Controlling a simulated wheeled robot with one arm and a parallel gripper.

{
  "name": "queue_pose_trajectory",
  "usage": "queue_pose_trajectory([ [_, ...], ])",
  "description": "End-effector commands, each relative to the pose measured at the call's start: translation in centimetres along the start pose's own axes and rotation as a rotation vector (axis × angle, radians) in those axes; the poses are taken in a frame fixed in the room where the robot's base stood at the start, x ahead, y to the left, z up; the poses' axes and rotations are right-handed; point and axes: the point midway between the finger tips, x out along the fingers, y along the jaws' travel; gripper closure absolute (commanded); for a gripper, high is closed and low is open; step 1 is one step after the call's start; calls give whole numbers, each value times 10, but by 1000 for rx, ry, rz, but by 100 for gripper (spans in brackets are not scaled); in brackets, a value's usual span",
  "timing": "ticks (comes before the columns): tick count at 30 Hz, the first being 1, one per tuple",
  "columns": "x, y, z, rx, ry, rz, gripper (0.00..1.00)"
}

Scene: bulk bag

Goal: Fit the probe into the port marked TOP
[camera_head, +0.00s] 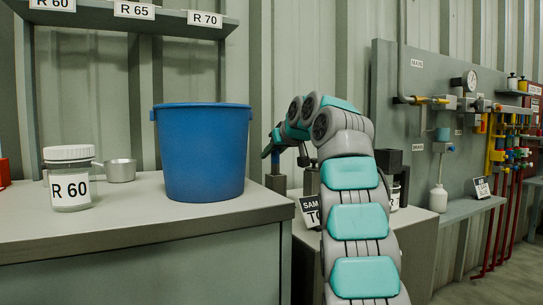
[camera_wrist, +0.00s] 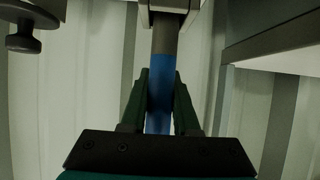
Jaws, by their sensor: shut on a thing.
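My gripper (camera_head: 273,148) is at the end of my teal and grey arm, just right of the blue bucket in the head view. In the wrist view its two dark green fingers (camera_wrist: 161,80) are shut on the probe (camera_wrist: 160,95), which has a blue grip and a grey shaft. The shaft runs up the picture to a pale metal fitting (camera_wrist: 172,6); I cannot tell whether it is inside it. In the head view a little blue of the probe shows below my gripper, above a grey block. A sign (camera_head: 311,211) reading "SAM… TO…" is partly hidden by my arm. The port opening is not visible.
The blue bucket (camera_head: 205,150), an R 60 jar (camera_head: 69,180) and a metal cup (camera_head: 120,170) stand on the left bench (camera_head: 150,222). A dark box (camera_head: 389,161) is behind my arm. A piped panel (camera_head: 420,125) stands at right. A dark knob (camera_wrist: 24,42) shows upper left in the wrist view.

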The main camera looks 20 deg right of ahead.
Motion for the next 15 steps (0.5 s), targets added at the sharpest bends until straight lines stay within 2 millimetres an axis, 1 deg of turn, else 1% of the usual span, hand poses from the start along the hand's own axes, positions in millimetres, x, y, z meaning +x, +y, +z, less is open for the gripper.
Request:
queue_pose_trajectory([
  [2,2,0,3,0,1,0,100],
  [3,1,0,2,0,0,1,68],
  [10,1,0,2,0,0,0,42],
  [15,1,0,2,0,-1,0,41],
])
